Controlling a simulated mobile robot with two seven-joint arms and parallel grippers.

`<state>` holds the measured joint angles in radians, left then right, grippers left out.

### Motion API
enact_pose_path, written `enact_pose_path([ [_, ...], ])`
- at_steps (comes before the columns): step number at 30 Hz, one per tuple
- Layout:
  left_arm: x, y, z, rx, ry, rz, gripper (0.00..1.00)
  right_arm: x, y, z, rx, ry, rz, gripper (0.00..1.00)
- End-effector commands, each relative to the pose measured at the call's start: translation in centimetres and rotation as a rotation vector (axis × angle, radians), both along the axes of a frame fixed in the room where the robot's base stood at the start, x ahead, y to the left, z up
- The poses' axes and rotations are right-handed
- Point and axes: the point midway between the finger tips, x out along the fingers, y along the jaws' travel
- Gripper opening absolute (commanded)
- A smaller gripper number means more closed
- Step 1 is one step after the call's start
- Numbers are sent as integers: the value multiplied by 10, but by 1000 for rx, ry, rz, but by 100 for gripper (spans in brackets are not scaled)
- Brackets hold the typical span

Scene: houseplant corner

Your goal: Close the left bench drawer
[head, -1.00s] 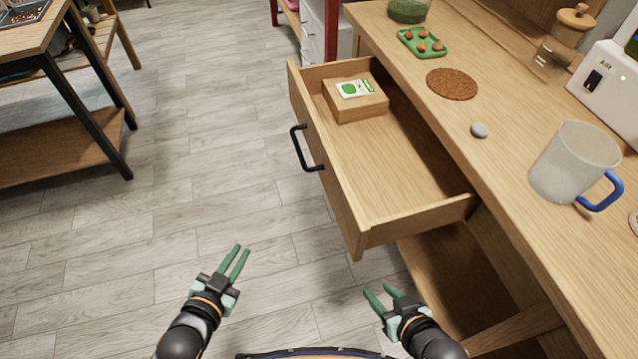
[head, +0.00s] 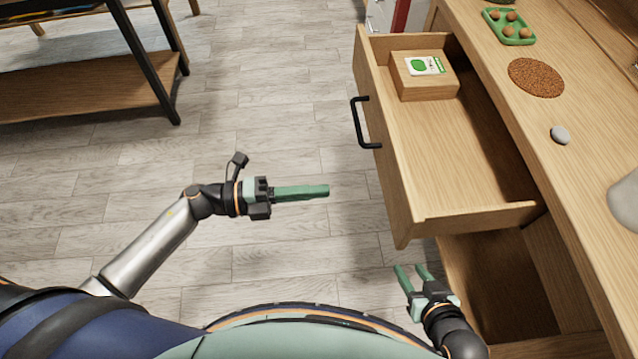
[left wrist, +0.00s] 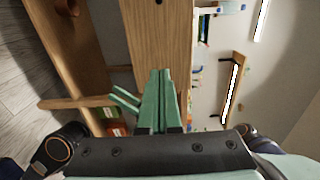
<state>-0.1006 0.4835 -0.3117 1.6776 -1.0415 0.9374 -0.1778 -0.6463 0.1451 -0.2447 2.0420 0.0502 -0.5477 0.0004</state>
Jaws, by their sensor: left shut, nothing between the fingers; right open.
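The wooden bench drawer (head: 480,222) is pulled far out of the bench, with a black bar handle (head: 362,124) on its front. A small wooden box (head: 428,88) with a green-and-white card on top lies inside it, near the far end. My left gripper (head: 328,190) is shut and empty, level and pointing right toward the drawer front. It is apart from the drawer, to the left of and below the handle in the head view. It also shows in the left wrist view (left wrist: 160,75). My right gripper (head: 410,268) is open and empty, just below the drawer's near corner.
The bench top (head: 575,190) holds a grey pebble (head: 560,134), a brown round mat (head: 536,77) and a green tray (head: 509,27). A table with black legs (head: 145,55) stands at the upper left. The floor between it and the drawer is clear.

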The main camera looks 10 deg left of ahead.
Motion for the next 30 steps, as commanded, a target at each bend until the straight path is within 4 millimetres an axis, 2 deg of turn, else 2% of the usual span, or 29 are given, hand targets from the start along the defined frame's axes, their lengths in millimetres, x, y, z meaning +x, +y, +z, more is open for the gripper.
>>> enact_pose_path([
  [9,22,-67,2,-6,0,0,0,0,0,1,-1,0,1,45],
  [15,31,-94,1,-5,2,2,0,0,0,0,-1,0,1,45],
  [21,34,-105,0,-3,1,2,0,0,0,0,-1,0,1,45],
  [30,34,-106,0,-3,1,2,0,0,0,0,-1,0,1,45],
])
